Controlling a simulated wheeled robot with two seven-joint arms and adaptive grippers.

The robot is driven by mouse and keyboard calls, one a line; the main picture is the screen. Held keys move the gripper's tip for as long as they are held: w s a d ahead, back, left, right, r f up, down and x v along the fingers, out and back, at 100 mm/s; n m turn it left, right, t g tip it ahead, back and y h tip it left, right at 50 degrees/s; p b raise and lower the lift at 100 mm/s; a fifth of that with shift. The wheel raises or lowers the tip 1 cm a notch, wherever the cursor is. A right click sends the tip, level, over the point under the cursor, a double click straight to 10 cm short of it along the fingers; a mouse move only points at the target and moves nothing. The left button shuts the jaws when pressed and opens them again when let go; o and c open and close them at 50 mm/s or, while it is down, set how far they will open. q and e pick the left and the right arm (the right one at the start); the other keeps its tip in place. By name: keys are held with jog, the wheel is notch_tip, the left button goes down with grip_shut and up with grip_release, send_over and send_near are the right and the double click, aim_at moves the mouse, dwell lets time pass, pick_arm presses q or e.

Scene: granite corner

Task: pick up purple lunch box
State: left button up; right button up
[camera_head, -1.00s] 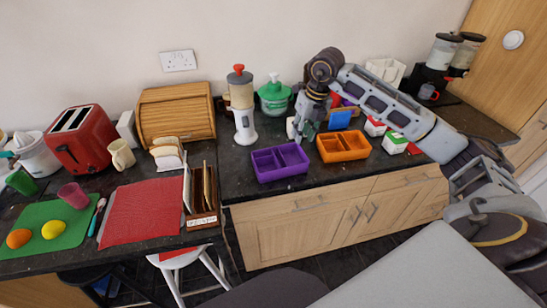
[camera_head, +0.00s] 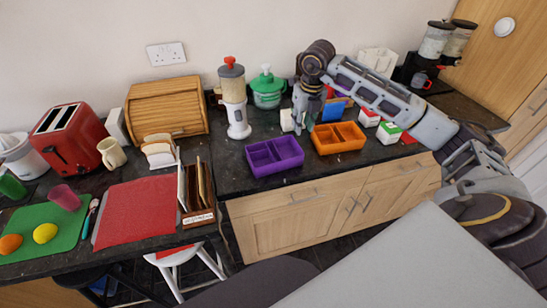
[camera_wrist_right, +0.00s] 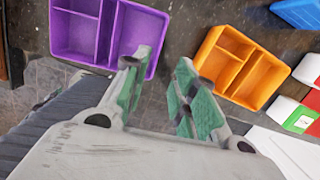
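The purple lunch box (camera_head: 274,157) is an open, divided tray lying on the dark granite counter near its front edge. It also shows at the top left of the right wrist view (camera_wrist_right: 108,32). My right gripper (camera_head: 303,130) hangs over the counter behind and to the right of the purple box. In the right wrist view its two green-padded fingers (camera_wrist_right: 160,72) are spread apart with nothing between them. One fingertip overlaps the box's right end in that view; I cannot tell whether it touches. My left gripper is not in view.
An orange lunch box (camera_head: 338,138) lies just right of the purple one. A blender (camera_head: 233,100) and a green-lidded pot (camera_head: 268,90) stand behind. Small cartons (camera_head: 388,132) stand farther right. A red mat (camera_head: 136,211) lies on the left counter, beside a wooden rack (camera_head: 198,200).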

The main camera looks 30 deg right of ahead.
jog(key=shift+w+d+f, duration=0.1)
jog(key=shift+w+f, duration=0.15)
jog(key=shift+f, duration=1.25)
jog(key=shift+w+f, duration=0.2)
jog(key=shift+f, duration=1.3)
jog(key=shift+w+f+p, duration=0.15)
jog(key=shift+f+p, duration=0.3)
jog(key=shift+f, duration=0.45)
jog(key=shift+w+f+p, duration=0.15)
jog(key=shift+f+p, duration=0.25)
jog(key=shift+f, duration=0.45)
jog(key=shift+w+f, duration=0.15)
jog(key=shift+f, duration=0.65)
grip_shut()
